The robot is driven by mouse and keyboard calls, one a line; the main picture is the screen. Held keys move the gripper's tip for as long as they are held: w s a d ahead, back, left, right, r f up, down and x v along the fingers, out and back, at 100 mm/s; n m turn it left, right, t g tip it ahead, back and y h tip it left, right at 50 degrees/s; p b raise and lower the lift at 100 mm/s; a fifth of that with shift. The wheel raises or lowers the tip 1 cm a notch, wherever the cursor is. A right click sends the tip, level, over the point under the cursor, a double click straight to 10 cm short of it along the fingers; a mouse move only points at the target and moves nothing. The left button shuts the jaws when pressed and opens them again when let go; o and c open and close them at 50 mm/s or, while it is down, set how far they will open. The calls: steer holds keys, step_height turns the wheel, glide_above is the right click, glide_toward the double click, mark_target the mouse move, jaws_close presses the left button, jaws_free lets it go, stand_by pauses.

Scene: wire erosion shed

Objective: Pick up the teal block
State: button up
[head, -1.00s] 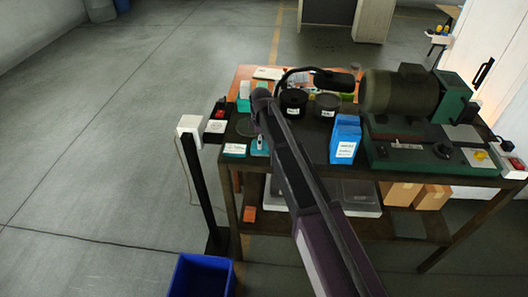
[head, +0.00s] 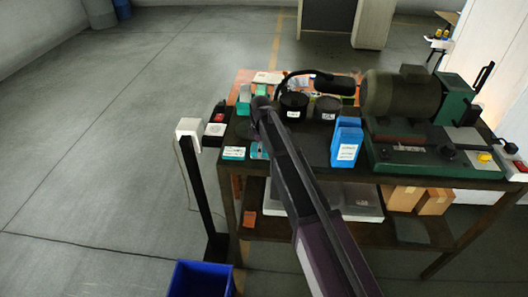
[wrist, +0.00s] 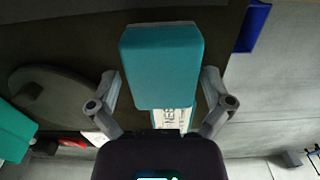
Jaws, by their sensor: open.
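The teal block (wrist: 160,66) fills the middle of the wrist view, a smooth block with rounded edges. My gripper (wrist: 160,80) is open, with one finger on each side of the block and small gaps visible. Whether the fingers are low enough to span it cannot be told.
A labelled teal-and-white box (head: 233,153) lies near the bench's left edge. A blue carton (head: 346,143), dark round tins (head: 294,105) and a green machine (head: 425,160) stand to the right. A white-topped post (head: 190,130) and blue bin (head: 200,280) stand left.

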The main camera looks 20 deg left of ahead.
steer(key=c, duration=1)
steer(key=shift+o, duration=0.2)
steer(key=shift+r, duration=0.2)
step_height(320, 180, up, 3)
steer(key=p, duration=0.3)
steer(key=shift+f, duration=0.15)
steer(key=s+d+r+p, duration=0.2)
steer(key=s+d, duration=0.6)
steer(key=s, duration=0.5)
steer(key=shift+s+d, duration=0.25)
steer(key=shift+d, duration=0.1)
